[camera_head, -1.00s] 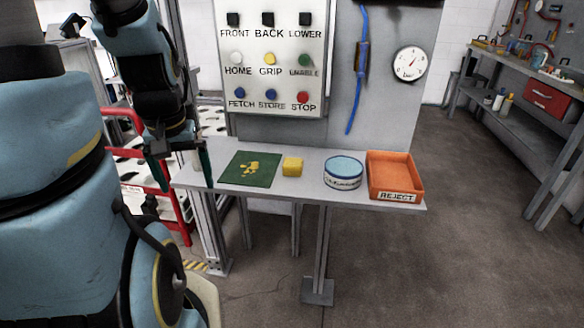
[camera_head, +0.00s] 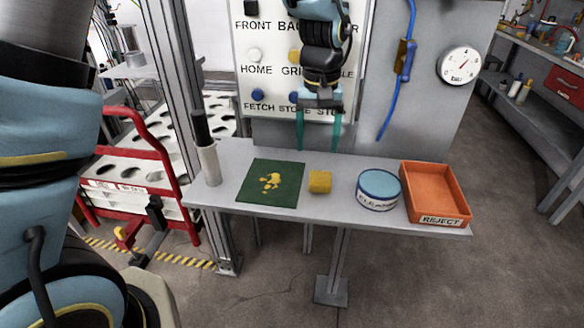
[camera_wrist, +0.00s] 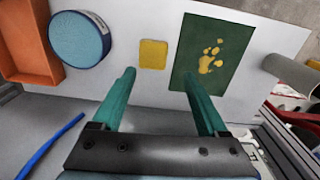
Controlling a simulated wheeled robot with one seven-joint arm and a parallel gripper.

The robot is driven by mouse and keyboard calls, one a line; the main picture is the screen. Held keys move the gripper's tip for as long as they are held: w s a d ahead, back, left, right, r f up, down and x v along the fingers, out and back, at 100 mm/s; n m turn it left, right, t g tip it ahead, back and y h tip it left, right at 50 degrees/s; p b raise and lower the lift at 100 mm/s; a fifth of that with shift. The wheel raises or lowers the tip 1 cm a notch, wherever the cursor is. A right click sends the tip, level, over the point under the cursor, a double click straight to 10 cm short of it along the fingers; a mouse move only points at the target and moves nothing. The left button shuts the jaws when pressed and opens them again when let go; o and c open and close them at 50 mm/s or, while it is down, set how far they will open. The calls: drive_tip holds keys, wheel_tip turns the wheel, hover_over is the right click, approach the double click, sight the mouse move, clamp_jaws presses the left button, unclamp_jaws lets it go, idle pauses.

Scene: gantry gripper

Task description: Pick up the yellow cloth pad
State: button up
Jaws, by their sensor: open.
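The yellow cloth pad (camera_head: 320,181) is a small block lying on the grey shelf, between the green mat and the round tin. In the wrist view the pad (camera_wrist: 153,54) lies flat, beyond my fingertips and between their lines. My gripper (camera_head: 318,148) points down above the shelf, behind and above the pad. Its two teal fingers are apart with nothing between them. In the wrist view the gripper (camera_wrist: 160,76) is open and empty, and clear of the pad.
A green mat (camera_head: 258,195) with yellow splotches lies left of the pad. A blue-lidded tin (camera_head: 379,188) and an orange REJECT tray (camera_head: 437,193) stand to the right. A grey cylinder (camera_head: 208,160) stands at the shelf's left end. A button panel (camera_head: 270,75) rises behind.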

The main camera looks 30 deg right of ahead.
drive_tip(key=d, duration=0.1)
drive_tip(key=p, duration=0.1)
hover_over(321, 177)
wheel_tip(321, 177, down, 6)
drive_tip(key=shift+s+r, duration=0.1)
drive_tip(key=shift+r, duration=0.15)
drive_tip(key=shift+f+p, duration=1.3)
drive_tip(key=shift+f, duration=1.4)
drive_tip(key=c, duration=1.1)
drive_tip(key=r+b, duration=0.2)
drive_tip(key=r, duration=0.8)
drive_tip(key=shift+w+b, duration=0.2)
drive_tip(key=shift+b, duration=0.2)
drive_tip(key=shift+c, duration=0.2)
drive_tip(key=o, duration=1)
drive_tip(key=c, duration=0.7)
